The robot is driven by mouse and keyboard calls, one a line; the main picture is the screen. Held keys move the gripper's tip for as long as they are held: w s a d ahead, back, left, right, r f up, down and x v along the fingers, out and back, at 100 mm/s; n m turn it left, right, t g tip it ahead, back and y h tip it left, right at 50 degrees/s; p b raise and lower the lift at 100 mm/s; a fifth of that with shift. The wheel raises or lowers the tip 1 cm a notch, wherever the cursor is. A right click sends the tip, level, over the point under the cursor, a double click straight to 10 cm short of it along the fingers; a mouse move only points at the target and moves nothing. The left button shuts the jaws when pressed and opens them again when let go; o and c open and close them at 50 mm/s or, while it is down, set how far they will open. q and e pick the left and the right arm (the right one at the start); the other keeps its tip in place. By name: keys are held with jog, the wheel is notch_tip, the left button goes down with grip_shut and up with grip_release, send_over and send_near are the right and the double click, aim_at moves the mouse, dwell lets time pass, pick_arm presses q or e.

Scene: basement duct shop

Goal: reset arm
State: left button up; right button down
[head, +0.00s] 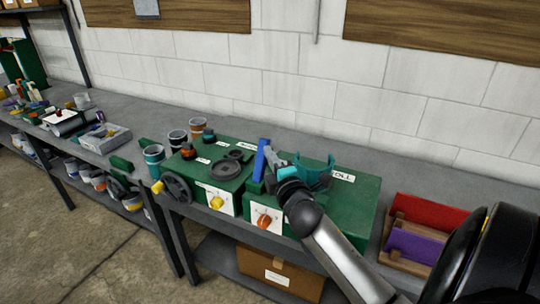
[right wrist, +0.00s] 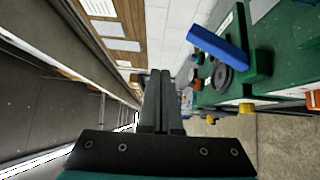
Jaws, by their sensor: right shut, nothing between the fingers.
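My right arm comes in from the lower right of the head view, and its gripper (head: 276,162) is over the green machine (head: 355,203) on the bench. In the right wrist view the two fingers (right wrist: 157,75) lie together, with nothing between them. A blue lever (head: 261,160) stands close beside the gripper in the head view; it also shows at the upper right of the wrist view (right wrist: 217,49). I cannot tell whether they touch. My left gripper is not in view.
The machine carries a black handwheel (head: 177,188), a yellow knob (head: 216,202) and an orange knob (head: 264,222). A wooden rack (head: 402,262) with red and purple pieces is at right. A cardboard box (head: 280,279) sits below.

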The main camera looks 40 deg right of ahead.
jog(key=shift+f, duration=0.15)
dwell(0.4)
